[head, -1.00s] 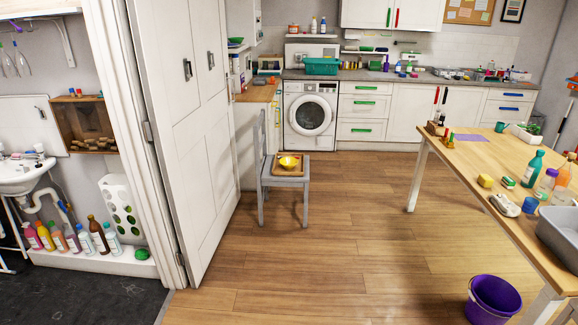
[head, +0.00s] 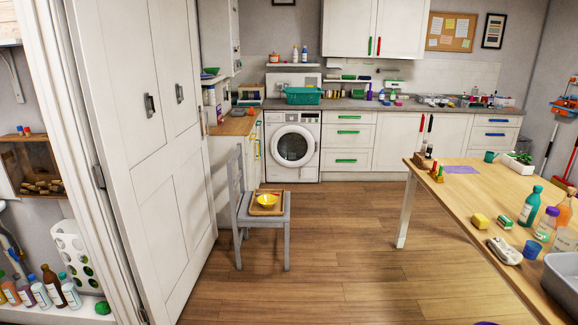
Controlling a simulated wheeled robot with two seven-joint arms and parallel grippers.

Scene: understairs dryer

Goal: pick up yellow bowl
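The yellow bowl (head: 266,200) sits on a small wooden tray (head: 256,211) on the seat of a grey chair (head: 240,197). The chair stands left of the middle of the head view, beside the tall white door. The bowl is upright and nothing covers it. Neither of my grippers shows in the head view.
A white door (head: 150,150) stands close on the left. A wooden table (head: 470,200) with bottles and sponges fills the right. A washing machine (head: 292,147) and white cabinets line the back. The wooden floor (head: 330,250) between chair and table is clear.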

